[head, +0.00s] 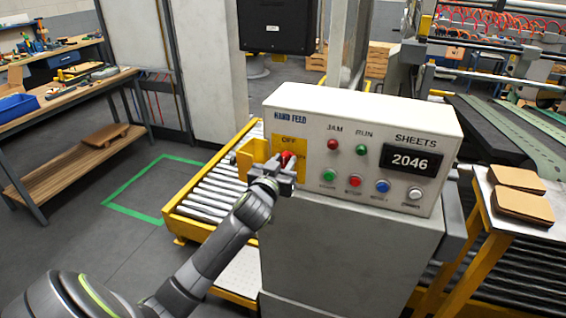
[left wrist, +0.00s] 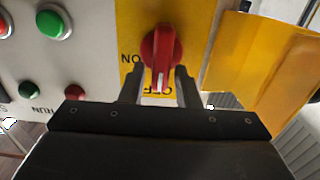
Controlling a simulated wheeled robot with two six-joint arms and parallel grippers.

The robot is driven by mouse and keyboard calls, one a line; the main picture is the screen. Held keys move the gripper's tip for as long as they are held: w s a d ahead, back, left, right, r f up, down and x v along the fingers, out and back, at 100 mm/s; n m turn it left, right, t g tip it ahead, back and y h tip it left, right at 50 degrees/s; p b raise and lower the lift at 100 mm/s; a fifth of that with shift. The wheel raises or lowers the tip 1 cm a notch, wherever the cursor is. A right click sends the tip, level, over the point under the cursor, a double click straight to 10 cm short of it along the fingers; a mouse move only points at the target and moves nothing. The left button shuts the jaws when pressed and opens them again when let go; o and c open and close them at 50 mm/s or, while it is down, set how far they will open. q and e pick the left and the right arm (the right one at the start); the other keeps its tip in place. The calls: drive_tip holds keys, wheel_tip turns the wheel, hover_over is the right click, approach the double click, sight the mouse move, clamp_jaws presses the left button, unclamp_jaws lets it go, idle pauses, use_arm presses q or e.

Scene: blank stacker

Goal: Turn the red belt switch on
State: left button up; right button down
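The red belt switch (head: 287,158) is a rotary knob on a yellow plate (head: 290,142) at the left of the white control box. In the left wrist view, which looks upside down, the red knob (left wrist: 158,50) has its white pointer line towards the OFF label; ON is to the side. My left gripper (head: 282,168) is at the switch and partly hides it in the head view. In the left wrist view its two fingers (left wrist: 159,75) stand apart, one on each side of the knob's pointer end, with gaps visible. My right gripper is not in view.
The white control box (head: 362,112) also has red and green lamps, several push buttons and a display reading 2046. A yellow guard (head: 252,153) sticks out beside the switch. A roller conveyor (head: 207,195) lies behind. Cardboard blanks (head: 522,205) lie on a stand at right.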

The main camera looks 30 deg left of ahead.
use_arm(q)
clamp_jaws()
drive_tip(key=m+p, duration=0.1)
drive_tip(key=m, duration=0.2)
drive_tip(key=shift+d+p, duration=0.2)
drive_tip(key=shift+p, duration=0.2)
drive_tip(key=m+p, duration=0.2)
drive_tip(key=m, duration=0.3)
drive_tip(key=f+m+p, duration=0.1)
drive_tip(key=m+p, duration=0.1)
drive_tip(key=m, duration=0.3)
drive_tip(key=d+m+p, duration=0.1)
drive_tip(key=m+p, duration=0.1)
drive_tip(key=m, duration=0.2)
drive_tip(key=shift+w+d+f+m, duration=0.1)
drive_tip(key=shift+w+f+m, duration=0.1)
drive_tip(key=shift+f+m, duration=0.2)
